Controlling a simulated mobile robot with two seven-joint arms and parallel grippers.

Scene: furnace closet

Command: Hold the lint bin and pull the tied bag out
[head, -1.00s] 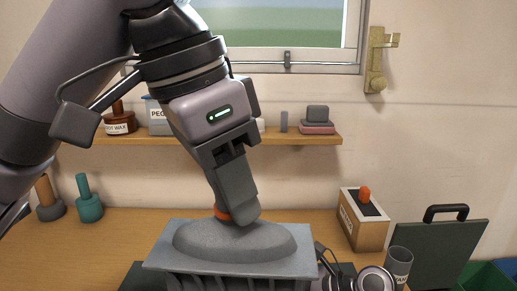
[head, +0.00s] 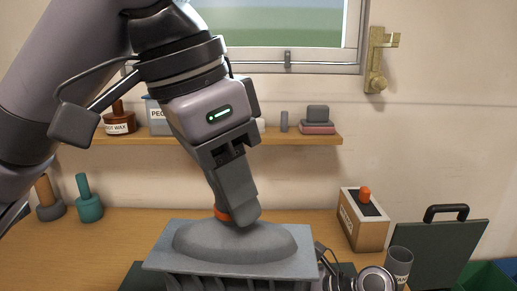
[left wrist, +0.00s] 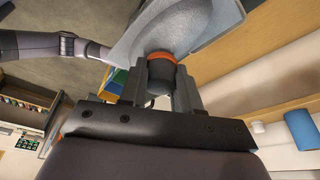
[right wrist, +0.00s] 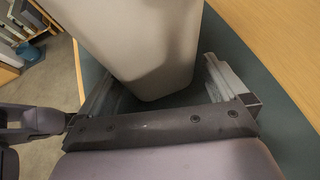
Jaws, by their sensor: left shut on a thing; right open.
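The lint bin (head: 163,262) stands at the bottom centre of the head view, with a wide pale grey rim and a ribbed wall below. The grey bag (head: 285,243) bulges above the rim. My left gripper (head: 238,213) is shut on the bag's tied neck, which has an orange tie (head: 221,214). In the left wrist view, the dark neck end (left wrist: 158,80) sits between the fingers. My right gripper (right wrist: 158,82) is open, with one finger on each side of the bin's smooth grey body (right wrist: 150,40). I cannot tell whether the fingers touch it. The bin's base is mostly hidden in the head view.
A dark green mat (right wrist: 238,60) lies under the bin on the wooden bench (head: 110,240). A labelled box (head: 365,225) with an orange top piece and a grey cup (head: 398,265) stand to the right. A shelf (head: 300,139) crosses the wall behind my left gripper.

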